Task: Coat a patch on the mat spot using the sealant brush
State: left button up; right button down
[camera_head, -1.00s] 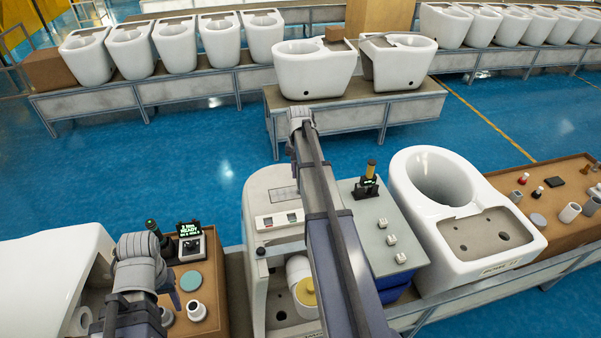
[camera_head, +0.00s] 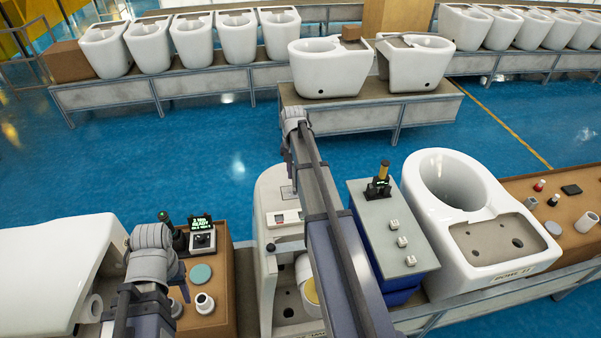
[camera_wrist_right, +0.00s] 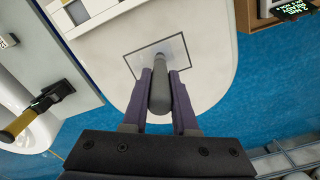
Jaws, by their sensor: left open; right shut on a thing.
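The mat spot is a thin dark-outlined rectangle (camera_wrist_right: 178,48) on a white ceramic unit (camera_wrist_right: 115,62); it also shows in the head view (camera_head: 287,190). My right gripper (camera_wrist_right: 161,85) is shut on the grey, rounded sealant brush (camera_wrist_right: 159,98). The brush's far end lies over the outlined area, with a faint grey patch around it; whether it touches is hard to tell. In the head view my right gripper (camera_head: 289,160) hangs above the spot, and the brush is not clearly visible. My left gripper (camera_head: 182,286) is open and empty above the brown bench.
A brown bench (camera_head: 222,290) holds a green-lettered display (camera_head: 202,228), a pale green disc (camera_head: 201,273) and a white cup (camera_head: 205,303). A grey-topped box (camera_head: 365,215) carries a black stand with a yellow-topped tool (camera_head: 380,180). A toilet bowl (camera_head: 490,240) stands right of it.

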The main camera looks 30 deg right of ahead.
jog(key=shift+w+a, duration=0.25)
jog(key=shift+a, duration=0.35)
jog(key=shift+a, duration=0.1)
jog(key=w+a, duration=0.2)
jog(key=shift+w+a, duration=0.35)
jog(key=shift+w, duration=0.05)
jog(key=d, duration=0.1)
jog(key=s+d, duration=0.1)
jog(key=d, duration=0.1)
jog(key=shift+s+d+r, duration=0.1)
jog(key=shift+s+d, duration=0.1)
jog(key=shift+d, duration=0.1)
dwell(0.3)
